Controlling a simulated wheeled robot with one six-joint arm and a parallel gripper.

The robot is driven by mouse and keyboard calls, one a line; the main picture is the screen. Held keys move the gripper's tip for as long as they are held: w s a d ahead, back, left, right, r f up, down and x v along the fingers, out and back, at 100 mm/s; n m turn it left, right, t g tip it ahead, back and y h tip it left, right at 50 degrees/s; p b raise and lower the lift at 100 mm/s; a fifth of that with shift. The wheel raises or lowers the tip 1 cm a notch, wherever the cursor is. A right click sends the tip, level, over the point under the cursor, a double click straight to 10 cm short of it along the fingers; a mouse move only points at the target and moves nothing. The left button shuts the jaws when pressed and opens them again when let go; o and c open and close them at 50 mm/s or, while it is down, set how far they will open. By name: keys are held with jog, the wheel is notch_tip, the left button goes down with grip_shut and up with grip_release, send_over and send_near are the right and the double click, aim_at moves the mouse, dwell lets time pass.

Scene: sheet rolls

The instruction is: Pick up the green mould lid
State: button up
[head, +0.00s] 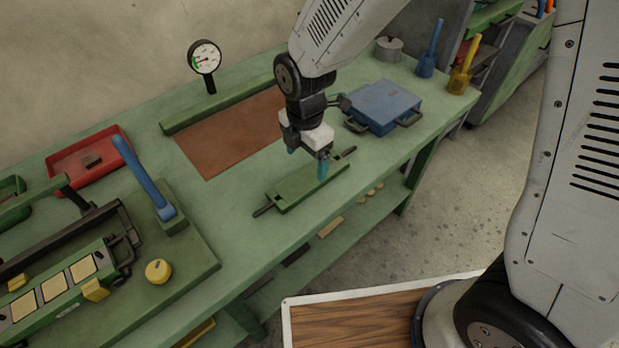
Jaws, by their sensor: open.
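The green mould lid (308,188) is a flat green bar with a dark handle at each end. It lies on the green workbench (235,245) near its front edge, set at a slant. My gripper (307,160) points down over the lid, with its teal fingertips apart and nothing seen between them. The right fingertip overlaps the lid in the picture. I cannot tell whether it touches it or hangs just above.
A brown sheet (228,135) lies behind the lid, by a green bar. A blue case (382,107) stands to the right. A red tray (88,160), a blue lever (142,175) and a green mould (60,285) are at the left. A gauge (204,57) stands behind.

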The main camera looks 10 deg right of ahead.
aim_at(309, 177)
jog(key=f, duration=0.6)
jog(key=shift+d, duration=0.35)
jog(key=shift+w, duration=0.1)
jog(key=c, duration=1.7)
jog(key=shift+o, duration=0.2)
jog(key=shift+r, duration=0.2)
